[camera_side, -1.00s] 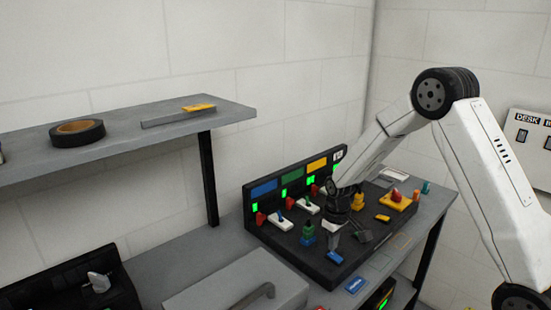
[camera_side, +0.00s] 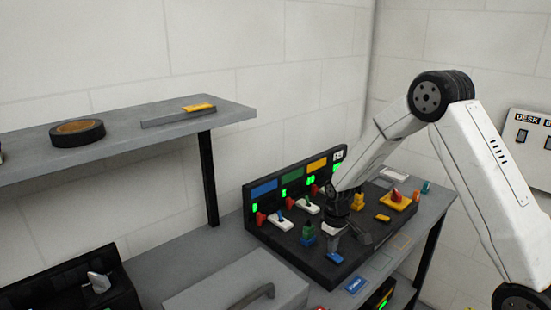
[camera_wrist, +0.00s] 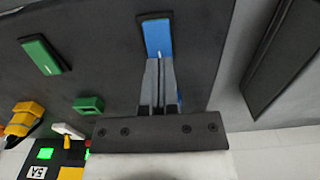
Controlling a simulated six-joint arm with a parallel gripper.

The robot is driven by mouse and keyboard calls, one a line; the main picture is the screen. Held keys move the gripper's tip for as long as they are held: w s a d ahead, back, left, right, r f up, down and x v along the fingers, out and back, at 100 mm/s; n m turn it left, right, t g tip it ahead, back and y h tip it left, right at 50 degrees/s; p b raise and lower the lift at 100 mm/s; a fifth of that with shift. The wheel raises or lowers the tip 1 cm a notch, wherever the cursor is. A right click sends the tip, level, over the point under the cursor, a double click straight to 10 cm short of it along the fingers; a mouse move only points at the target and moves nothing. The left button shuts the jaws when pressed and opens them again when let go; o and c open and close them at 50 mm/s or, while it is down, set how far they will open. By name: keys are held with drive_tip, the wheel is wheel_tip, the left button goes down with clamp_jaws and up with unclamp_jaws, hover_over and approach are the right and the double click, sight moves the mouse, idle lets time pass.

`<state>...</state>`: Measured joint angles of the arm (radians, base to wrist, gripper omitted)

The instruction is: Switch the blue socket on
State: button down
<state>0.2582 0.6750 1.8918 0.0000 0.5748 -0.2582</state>
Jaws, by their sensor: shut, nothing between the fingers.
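The dark socket board (camera_side: 290,238) stands on the bench with blue, green and yellow labels on its back panel. A small blue rocker-like piece (camera_side: 334,257) lies near the board's front edge; it also shows in the wrist view (camera_wrist: 157,35) as a blue block in a dark frame. My gripper (camera_side: 332,246) points down just above this piece. In the wrist view its fingers (camera_wrist: 161,62) are together and empty, and their tips overlap the lower end of the blue block. I cannot tell whether they touch it. The blue label (camera_side: 264,188) is at the panel's left end.
A green rocker (camera_wrist: 42,55) and a green hollow piece (camera_wrist: 89,104) are on the board nearby. White plates with levers (camera_side: 282,223) stand behind. A grey box with a handle (camera_side: 236,285) is in front left. A shelf (camera_side: 120,140) overhangs the left.

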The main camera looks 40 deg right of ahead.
drive_tip(key=shift+f, duration=0.55)
idle(0.4)
drive_tip(key=shift+r, duration=3.55)
drive_tip(key=shift+s+a, duration=0.1)
drive_tip(key=shift+s+a+r, duration=0.15)
drive_tip(key=shift+a, duration=0.1)
drive_tip(key=s+a+r+t, duration=0.2)
drive_tip(key=s+a+r, duration=0.1)
drive_tip(key=s+a, duration=0.7)
drive_tip(key=s, duration=0.3)
drive_tip(key=shift+a+t, duration=0.15)
drive_tip(key=shift+t, duration=0.15)
